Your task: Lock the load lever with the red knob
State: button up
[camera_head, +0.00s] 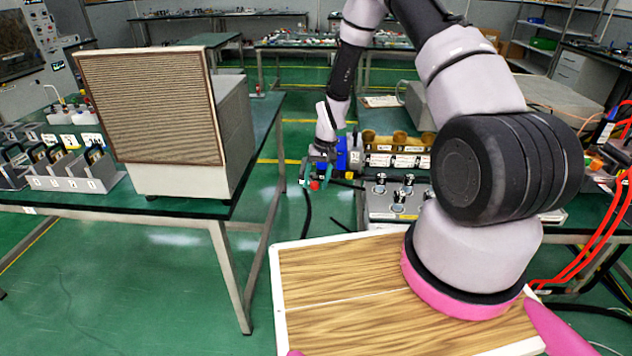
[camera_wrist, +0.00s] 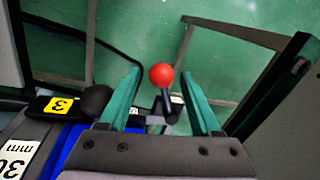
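The red knob (camera_wrist: 161,75) is a small ball on a dark lever arm (camera_wrist: 167,103). In the wrist view it lies between the tips of my gripper's (camera_wrist: 162,78) two teal fingers, with a gap on each side. My gripper is open and holds nothing. In the head view my gripper (camera_head: 317,175) is small, beside the left end of the equipment, with the red knob (camera_head: 314,185) at its lower end. The base of the lever is partly hidden by the gripper.
A black ball knob (camera_wrist: 96,99) is close outside the left finger. A bench with a large box (camera_head: 150,105) stands left, with open green floor between.

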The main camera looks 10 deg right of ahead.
notch_tip(320, 180, up, 11)
jog(key=d, duration=0.2)
jog(key=shift+f, duration=0.2)
jog(key=shift+r, duration=0.1)
jog(key=s+d+r+t, duration=0.1)
jog(key=s+r, duration=0.2)
jog(key=r, duration=0.6)
jog(key=s+d+r+m+t, duration=0.1)
jog(key=s+d+r, duration=0.1)
jog(key=r, duration=0.7)
jog(key=s+d+r+t, duration=0.1)
jog(key=s+r, duration=0.2)
jog(key=r, duration=0.5)
jog(key=s+d+r+m+t, duration=0.1)
jog(key=s+r+t, duration=0.1)
jog(key=s+r, duration=0.4)
jog(key=s+d+r+m+t, duration=0.1)
jog(key=s+d+r+t, duration=0.1)
jog(key=s+r, duration=0.5)
jog(key=s, duration=0.6)
jog(key=shift+m, duration=0.3)
jog(key=shift+w+r, duration=0.1)
